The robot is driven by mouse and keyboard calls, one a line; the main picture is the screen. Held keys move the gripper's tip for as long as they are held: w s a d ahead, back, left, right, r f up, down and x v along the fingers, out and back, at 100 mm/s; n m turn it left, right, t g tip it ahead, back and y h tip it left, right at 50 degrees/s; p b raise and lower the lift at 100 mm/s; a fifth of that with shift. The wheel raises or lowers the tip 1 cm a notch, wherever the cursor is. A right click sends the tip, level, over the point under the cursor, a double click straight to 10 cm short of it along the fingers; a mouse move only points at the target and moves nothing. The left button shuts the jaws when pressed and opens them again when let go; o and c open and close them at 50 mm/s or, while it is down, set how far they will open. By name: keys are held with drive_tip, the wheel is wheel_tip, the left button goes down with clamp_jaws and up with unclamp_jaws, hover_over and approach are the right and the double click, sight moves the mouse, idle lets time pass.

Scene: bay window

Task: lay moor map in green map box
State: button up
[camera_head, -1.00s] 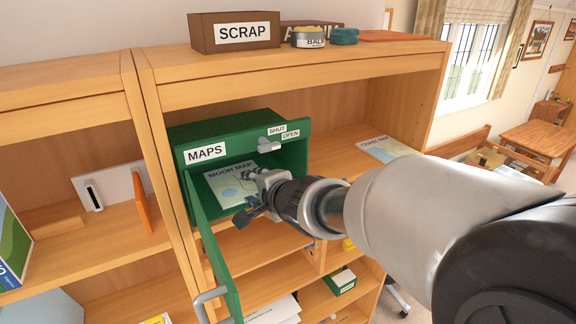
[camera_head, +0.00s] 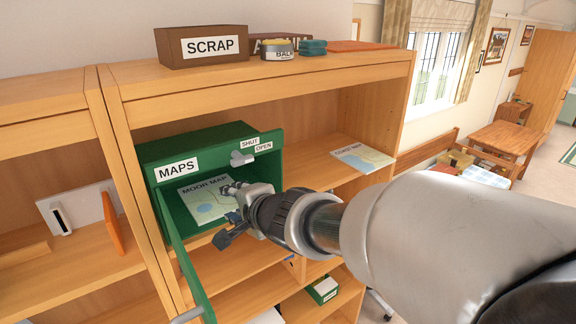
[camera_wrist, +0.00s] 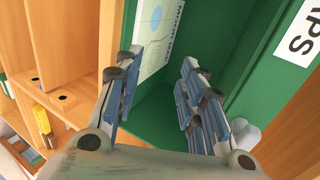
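The moor map (camera_head: 205,201), a pale sheet with a printed title, lies in the green map box (camera_head: 272,172), labelled MAPS. It also shows past the left finger in the wrist view (camera_wrist: 156,32). My gripper (camera_head: 229,212) is at the box's opening, over the right edge of the map in the picture.
The box stands in a wooden bookcase. A coast map (camera_head: 362,157) lies on the same shelf to the right. A SCRAP box (camera_head: 202,46), a tin (camera_head: 277,49) and teal items (camera_head: 313,46) stand on top. A smaller green box (camera_head: 323,290) sits lower down.

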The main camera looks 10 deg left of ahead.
drive_tip(key=shift+v, duration=0.85)
drive_tip(key=shift+v, duration=1.3)
drive_tip(key=v, duration=0.4)
drive_tip(key=shift+f, duration=0.1)
drive_tip(key=shift+w+d+f, duration=0.1)
